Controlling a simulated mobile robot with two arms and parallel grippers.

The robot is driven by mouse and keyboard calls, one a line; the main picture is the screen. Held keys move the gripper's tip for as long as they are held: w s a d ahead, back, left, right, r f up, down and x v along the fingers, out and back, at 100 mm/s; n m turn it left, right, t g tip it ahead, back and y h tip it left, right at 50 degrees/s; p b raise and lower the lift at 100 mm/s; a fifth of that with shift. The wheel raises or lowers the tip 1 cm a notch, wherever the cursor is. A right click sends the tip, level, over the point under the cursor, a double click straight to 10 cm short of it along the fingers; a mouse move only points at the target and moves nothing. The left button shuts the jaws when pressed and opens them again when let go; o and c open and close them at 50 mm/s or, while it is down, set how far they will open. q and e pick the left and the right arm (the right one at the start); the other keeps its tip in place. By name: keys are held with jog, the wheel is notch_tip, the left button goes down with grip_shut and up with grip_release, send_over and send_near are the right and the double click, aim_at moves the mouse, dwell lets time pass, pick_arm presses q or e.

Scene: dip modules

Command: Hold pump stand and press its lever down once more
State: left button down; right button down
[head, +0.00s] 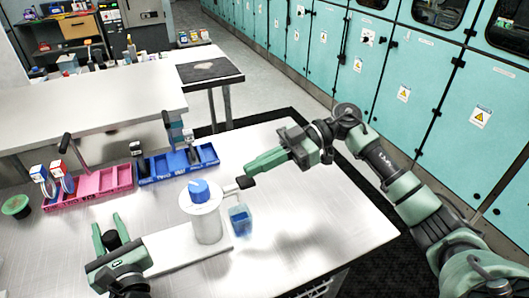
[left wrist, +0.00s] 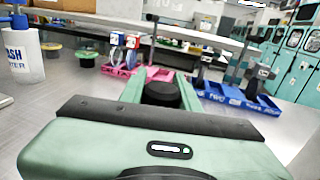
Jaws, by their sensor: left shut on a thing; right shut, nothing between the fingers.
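The pump stand has a white cylinder (head: 207,222) with a blue top (head: 199,190) on a long white base plate (head: 170,248). Its lever (head: 245,182), with a dark end, sticks out to the right. My left gripper (head: 109,224) is at the left end of the base plate, shut on a black knob (head: 110,240); the knob also shows between the fingers in the left wrist view (left wrist: 162,93). My right gripper (head: 252,168) is shut and empty, its tips just above the lever end; whether they touch cannot be told. A clear cup with blue (head: 240,220) stands right of the cylinder.
A pink rack (head: 95,186) and a blue rack (head: 180,163) stand behind the pump stand. A green spool (head: 16,206) is at the left. A white bottle (left wrist: 24,50) shows in the left wrist view. The table's right side is clear.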

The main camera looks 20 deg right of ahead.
aim_at(254, 181)
jog(key=shift+f, duration=0.45)
jog(key=f+y, duration=0.2)
jog(key=y, duration=0.1)
jog(key=f+y, duration=0.1)
jog(key=shift+d+f, duration=0.3)
jog(key=shift+d, duration=0.05)
jog(key=shift+s, duration=0.1)
jog(key=shift+r, duration=0.1)
jog(key=d+r, duration=0.3)
jog(key=d, duration=0.8)
jog(key=shift+d+r, duration=0.15)
jog(key=shift+r, duration=0.05)
